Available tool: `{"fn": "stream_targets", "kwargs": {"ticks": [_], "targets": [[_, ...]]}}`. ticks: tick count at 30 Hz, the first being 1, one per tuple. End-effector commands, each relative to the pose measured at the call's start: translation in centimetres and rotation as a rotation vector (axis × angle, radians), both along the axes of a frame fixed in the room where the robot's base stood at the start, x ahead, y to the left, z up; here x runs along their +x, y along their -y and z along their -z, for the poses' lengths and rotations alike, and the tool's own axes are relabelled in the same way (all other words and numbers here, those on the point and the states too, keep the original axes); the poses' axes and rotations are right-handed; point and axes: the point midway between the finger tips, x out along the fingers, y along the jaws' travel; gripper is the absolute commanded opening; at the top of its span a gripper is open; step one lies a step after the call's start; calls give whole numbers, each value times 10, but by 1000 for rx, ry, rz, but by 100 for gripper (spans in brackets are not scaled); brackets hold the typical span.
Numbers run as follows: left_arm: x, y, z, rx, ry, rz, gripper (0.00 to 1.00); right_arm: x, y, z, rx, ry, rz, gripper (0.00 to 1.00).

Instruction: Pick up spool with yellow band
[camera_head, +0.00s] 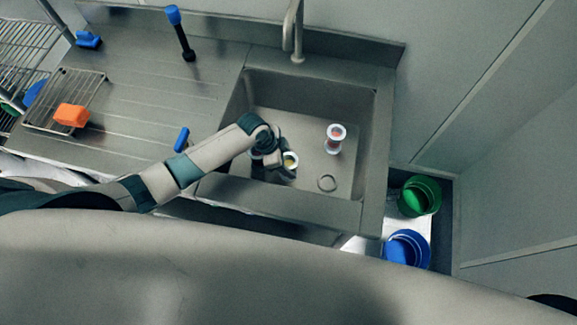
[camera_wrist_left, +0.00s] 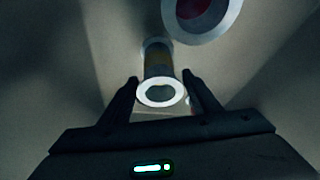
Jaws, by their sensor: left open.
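The spool with the yellow band (camera_head: 290,161) is in the sink, right beside my left gripper (camera_head: 275,161) in the head view, with its lower part partly hidden. In the left wrist view the spool (camera_wrist_left: 159,62) shows a pale round flange and a dull yellow band. It lies between the two fingers of my left gripper (camera_wrist_left: 160,78), which are spread to either side of it. I cannot tell whether either finger touches it. My right gripper is not in view.
The faucet (camera_head: 294,30) rises behind.

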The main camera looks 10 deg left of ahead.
Motion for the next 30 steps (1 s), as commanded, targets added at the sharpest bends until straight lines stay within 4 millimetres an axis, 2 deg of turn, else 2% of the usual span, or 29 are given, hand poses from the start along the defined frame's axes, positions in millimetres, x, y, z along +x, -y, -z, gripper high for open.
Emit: {"fn": "stream_targets", "kwargs": {"ticks": [5,9,10,23,30], "targets": [[0,0,0,0,0,0,57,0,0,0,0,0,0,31],[0,0,0,0,0,0,23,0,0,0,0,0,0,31],[0,0,0,0,0,0,20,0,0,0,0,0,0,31],[1,0,-6,-2,3,1,20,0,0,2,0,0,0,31],[2,0,-31,-3,5,2,20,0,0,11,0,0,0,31]]}}
